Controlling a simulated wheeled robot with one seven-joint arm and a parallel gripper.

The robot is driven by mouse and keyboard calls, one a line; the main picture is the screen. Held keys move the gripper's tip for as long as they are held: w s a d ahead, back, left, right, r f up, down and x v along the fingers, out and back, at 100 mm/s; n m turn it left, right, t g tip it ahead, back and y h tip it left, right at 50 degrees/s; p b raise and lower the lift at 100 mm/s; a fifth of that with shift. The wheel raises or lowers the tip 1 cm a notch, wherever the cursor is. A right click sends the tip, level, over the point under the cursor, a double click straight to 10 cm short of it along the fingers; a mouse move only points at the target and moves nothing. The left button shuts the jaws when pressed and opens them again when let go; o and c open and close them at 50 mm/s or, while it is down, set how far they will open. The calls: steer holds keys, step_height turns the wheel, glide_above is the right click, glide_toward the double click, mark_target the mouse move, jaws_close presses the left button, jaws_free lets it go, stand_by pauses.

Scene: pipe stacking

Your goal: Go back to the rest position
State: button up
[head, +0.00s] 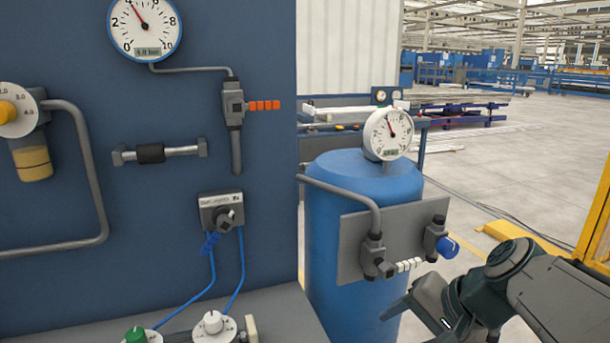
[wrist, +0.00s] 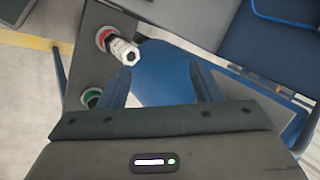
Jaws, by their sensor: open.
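My gripper (head: 398,316) is at the lower right of the head view, in front of the lower part of the blue tank (head: 350,210) as seen from the head. In the wrist view, its two blue-grey fingers (wrist: 162,84) stand apart, with a blue surface showing between them and nothing held. My dark grey arm comes in from the right edge of the head view. Whether the fingers touch anything cannot be told.
A blue panel (head: 170,120) with gauges, pipes and a valve fills the left. A grey ledge (head: 280,318) below carries a green knob (head: 135,336) and a white knob (head: 213,322). A grey plate (head: 350,250) with a blue knob (head: 447,246) fronts the tank. Open floor lies right.

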steer(key=s+a+r+n+g+h+p, duration=0.1)
steer(key=s+r+n+h+p, duration=0.4)
steer(key=p, duration=0.6)
steer(key=shift+s+a+r+n+g, duration=0.15)
steer(key=shift+s+n+g, duration=0.3)
steer(key=shift+n, duration=0.65)
